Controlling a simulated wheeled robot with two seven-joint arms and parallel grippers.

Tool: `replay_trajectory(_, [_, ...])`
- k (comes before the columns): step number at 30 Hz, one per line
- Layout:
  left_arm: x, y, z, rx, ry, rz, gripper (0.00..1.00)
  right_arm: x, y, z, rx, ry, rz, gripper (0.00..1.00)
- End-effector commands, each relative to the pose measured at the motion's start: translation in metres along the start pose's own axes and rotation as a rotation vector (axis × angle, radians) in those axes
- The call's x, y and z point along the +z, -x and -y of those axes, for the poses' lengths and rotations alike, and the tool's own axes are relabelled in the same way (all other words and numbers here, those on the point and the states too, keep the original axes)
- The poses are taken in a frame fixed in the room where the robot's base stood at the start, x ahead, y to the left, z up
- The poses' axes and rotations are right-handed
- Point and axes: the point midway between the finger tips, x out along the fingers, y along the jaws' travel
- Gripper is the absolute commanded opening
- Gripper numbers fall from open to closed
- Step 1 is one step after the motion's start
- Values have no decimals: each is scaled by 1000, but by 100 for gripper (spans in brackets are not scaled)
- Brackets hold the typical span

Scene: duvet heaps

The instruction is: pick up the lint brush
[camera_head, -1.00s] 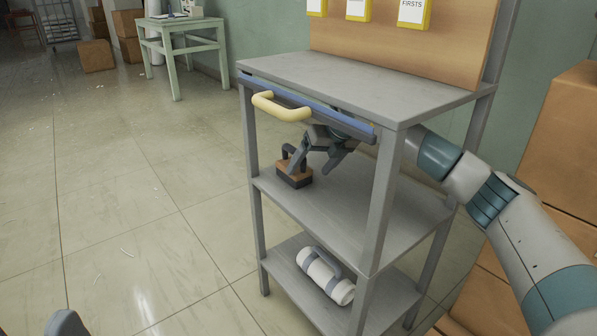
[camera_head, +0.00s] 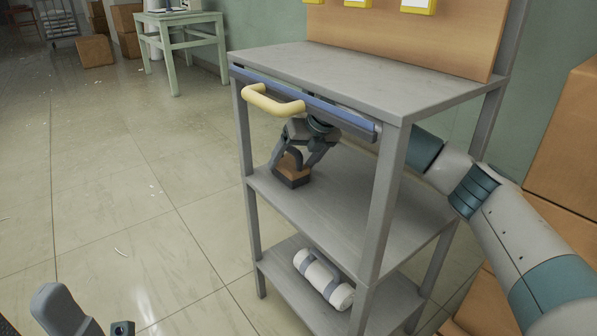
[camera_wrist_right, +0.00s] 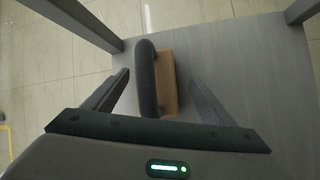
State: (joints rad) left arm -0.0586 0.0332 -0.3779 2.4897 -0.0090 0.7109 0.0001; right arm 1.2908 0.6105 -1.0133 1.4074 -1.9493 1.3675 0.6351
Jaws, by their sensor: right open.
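The lint brush (camera_head: 293,171), a small wooden block with a dark base and a dark handle, rests on the middle shelf (camera_head: 350,200) near its left end. In the right wrist view the brush (camera_wrist_right: 168,85) lies between the two fingers, handle toward the camera. My right gripper (camera_head: 300,162) reaches in under the top shelf, open, with its fingers either side of the brush. The gripper also shows in the right wrist view (camera_wrist_right: 160,90), with gaps beside the brush. My left gripper (camera_head: 95,325) shows partly at the bottom left; its jaw state is unclear.
The top shelf (camera_head: 350,75) with its yellow handle (camera_head: 272,101) is close above my right gripper. A shelf post (camera_head: 385,200) stands in front of the arm. A white roll (camera_head: 323,278) lies on the bottom shelf. Cardboard boxes (camera_head: 565,150) stand at right.

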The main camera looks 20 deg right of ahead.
Motion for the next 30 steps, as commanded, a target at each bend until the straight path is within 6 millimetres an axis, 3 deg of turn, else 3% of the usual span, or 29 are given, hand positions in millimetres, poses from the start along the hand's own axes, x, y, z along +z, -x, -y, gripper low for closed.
replay_trajectory(12, [-3, -1, 0, 6, 0, -5, 66, 0, 0, -1, 1, 1, 0, 78])
replay_trajectory(13, [-3, -1, 0, 5, 0, -3, 66, 0, 0, -1, 1, 1, 0, 75])
replay_trajectory(19, [-2, 1, 0, 2, 0, 5, 66, 0, 0, -1, 0, 1, -1, 29])
replay_trajectory(22, [-2, 2, 0, 1, -1, 7, 66, 0, 0, 0, 0, 1, -1, 22])
replay_trajectory(30, [-1, 2, 0, 2, -1, 6, 66, -1, 0, 0, 0, 1, -2, 21])
